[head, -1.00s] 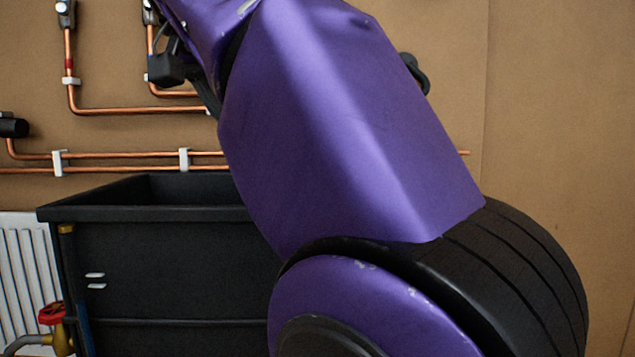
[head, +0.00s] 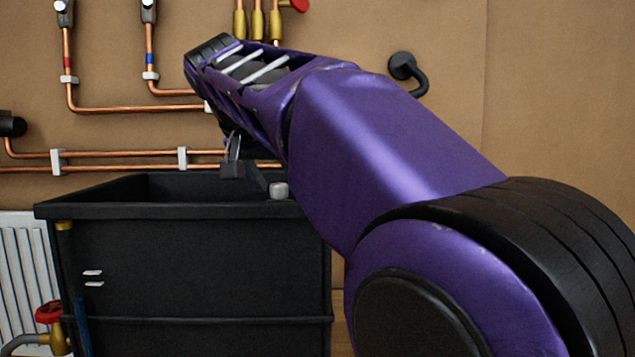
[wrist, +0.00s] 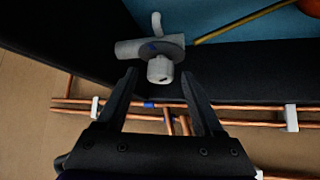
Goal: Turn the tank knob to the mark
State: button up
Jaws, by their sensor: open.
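The tank (head: 190,260) is a black open-topped box in the head view. In the wrist view a pale grey knob (wrist: 160,70) sticks out from a grey disc (wrist: 174,44) with a small blue mark (wrist: 151,46). The disc sits on a grey valve body (wrist: 128,48) at the tank wall. A pale grey piece, probably the knob, shows at the rim in the head view (head: 279,189). My gripper (wrist: 160,77) is open, with its fingertips on either side of the knob's near end; contact cannot be told. It also shows above the tank in the head view (head: 232,168).
Inside the tank are a blue surface (wrist: 240,55), a brass rod (wrist: 240,21) and part of an orange ball (wrist: 309,6). Copper pipes (head: 120,154) run along the wall behind. A white radiator (head: 25,270) and red-handled valve (head: 48,312) stand left.

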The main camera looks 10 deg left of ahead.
grip_shut()
dwell(0.4)
jog(key=shift+d+n+y, duration=0.15)
jog(key=shift+n+y, duration=0.15)
jog(key=shift+d+n+y+b, duration=0.15)
jog(key=shift+n+y+b, duration=0.2)
jog(key=shift+n+y, duration=0.5)
jog(key=n+y, duration=0.1)
jog(key=n, duration=0.2)
jog(key=shift+w+d+r+g+y+p, duration=0.1)
jog(key=shift+d+r+g+y+p, duration=0.05)
jog(key=shift+g+y+p, duration=0.2)
jog(key=n+g+y, duration=0.1)
jog(key=n, duration=0.1)
jog(key=n+g+y, duration=0.1)
jog(key=n+y, duration=0.1)
jog(key=n, duration=0.1)
jog(key=shift+w+d+y+p, duration=0.1)
jog(key=shift+w+y+p, duration=0.05)
jog(key=shift+y+p, duration=0.15)
jog(key=shift+n, duration=0.35)
